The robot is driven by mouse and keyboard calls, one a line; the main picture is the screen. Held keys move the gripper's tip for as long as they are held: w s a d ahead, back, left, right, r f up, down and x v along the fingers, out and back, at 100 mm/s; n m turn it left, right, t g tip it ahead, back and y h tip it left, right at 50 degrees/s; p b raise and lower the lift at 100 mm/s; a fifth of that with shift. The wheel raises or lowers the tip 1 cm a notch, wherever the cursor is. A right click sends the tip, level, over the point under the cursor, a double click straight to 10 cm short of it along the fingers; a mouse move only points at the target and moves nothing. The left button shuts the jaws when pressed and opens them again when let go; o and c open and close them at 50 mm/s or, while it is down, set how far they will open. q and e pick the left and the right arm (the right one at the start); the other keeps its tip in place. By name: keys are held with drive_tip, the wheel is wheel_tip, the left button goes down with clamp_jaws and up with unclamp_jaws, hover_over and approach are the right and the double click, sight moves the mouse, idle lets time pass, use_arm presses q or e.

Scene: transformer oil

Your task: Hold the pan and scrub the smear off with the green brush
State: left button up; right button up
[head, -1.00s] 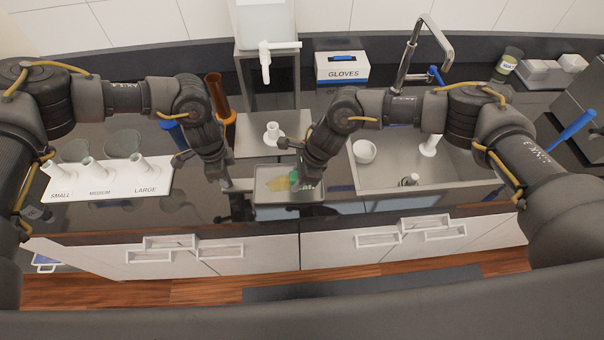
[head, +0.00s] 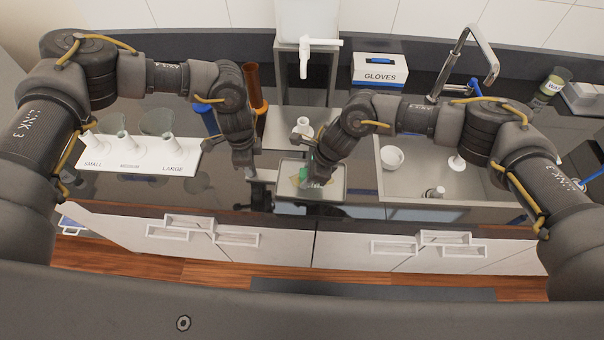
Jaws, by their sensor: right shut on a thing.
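The grey rectangular pan (head: 336,188) lies flat on the counter left of the sink. A small patch of yellow smear (head: 296,182) shows on its left half, partly hidden by the brush and my gripper. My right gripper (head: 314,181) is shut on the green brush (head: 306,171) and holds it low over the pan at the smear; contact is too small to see. My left gripper (head: 247,178) points down beside the pan's left edge, near a pale handle-like part (head: 264,175). Its fingers are too dark to tell whether they grip it.
The sink (head: 420,210) with a white bowl (head: 392,158) is right of the pan. Behind the pan stand a dispenser on a metal stand (head: 305,30) and an amber cylinder (head: 254,88). A white funnel rack (head: 130,158) is at left. A gloves box (head: 380,70) stands at the back.

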drive_tip(key=d, duration=0.5)
drive_tip(key=shift+s+d, duration=0.15)
drive_tip(key=shift+s, duration=0.1)
drive_tip(key=shift+s+a, duration=0.3)
drive_tip(key=shift+a, duration=0.2)
drive_tip(key=shift+w+a, duration=0.15)
drive_tip(key=shift+a, duration=2.9)
drive_tip(key=shift+d, duration=3.45)
wheel_tip(320, 180, up, 8)
